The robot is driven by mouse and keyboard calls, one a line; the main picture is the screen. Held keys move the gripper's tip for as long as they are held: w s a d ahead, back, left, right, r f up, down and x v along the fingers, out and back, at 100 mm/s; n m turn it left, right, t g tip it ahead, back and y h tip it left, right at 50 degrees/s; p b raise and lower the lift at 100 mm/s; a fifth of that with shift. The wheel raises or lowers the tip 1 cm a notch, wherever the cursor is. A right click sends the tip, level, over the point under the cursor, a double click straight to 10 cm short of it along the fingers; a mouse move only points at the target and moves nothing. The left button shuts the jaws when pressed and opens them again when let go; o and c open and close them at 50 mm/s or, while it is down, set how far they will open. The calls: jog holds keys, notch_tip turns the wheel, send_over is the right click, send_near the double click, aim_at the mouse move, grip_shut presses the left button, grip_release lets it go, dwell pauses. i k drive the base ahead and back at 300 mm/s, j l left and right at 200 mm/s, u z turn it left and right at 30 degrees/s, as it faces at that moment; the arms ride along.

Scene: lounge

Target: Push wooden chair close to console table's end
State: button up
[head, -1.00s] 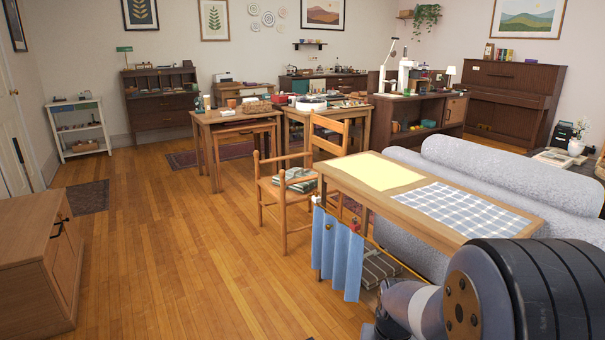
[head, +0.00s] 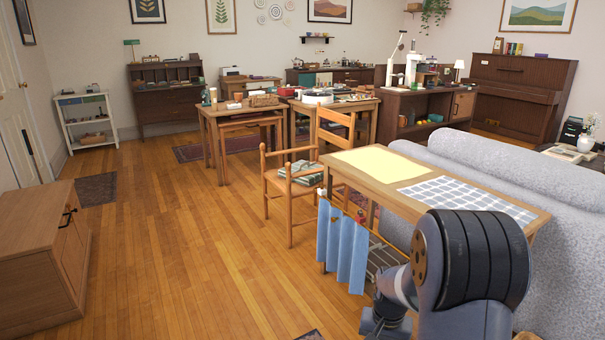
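The wooden chair (head: 287,190) stands upright on the floor in the middle of the head view, with a folded green striped cloth (head: 301,172) on its seat. Its right side overlaps the far left end of the console table (head: 376,187) in the picture; I cannot tell whether they touch. The console table runs behind the grey sofa, with a yellow mat (head: 374,162) and a blue checked cloth (head: 467,198) on top. My arm shows at the bottom right, but my gripper is out of view.
A wooden cabinet (head: 45,255) stands at the left. The grey sofa (head: 520,185) fills the right side. Nested wooden tables (head: 228,113) stand behind the chair. The wooden floor (head: 180,240) between cabinet and chair is clear.

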aim_at(290, 190)
jog(key=u, duration=0.65)
jog(key=i, duration=2.65)
jog(key=i+z, duration=0.25)
jog(key=i, duration=0.2)
jog(key=i+z, duration=0.25)
jog(key=i, duration=0.15)
jog(key=i+j+z, duration=0.25)
jog(key=i, duration=0.15)
jog(key=i+j+z, duration=0.3)
jog(key=i, duration=0.15)
jog(key=i+z, duration=0.35)
jog(key=i, duration=0.2)
jog(key=z, duration=0.65)
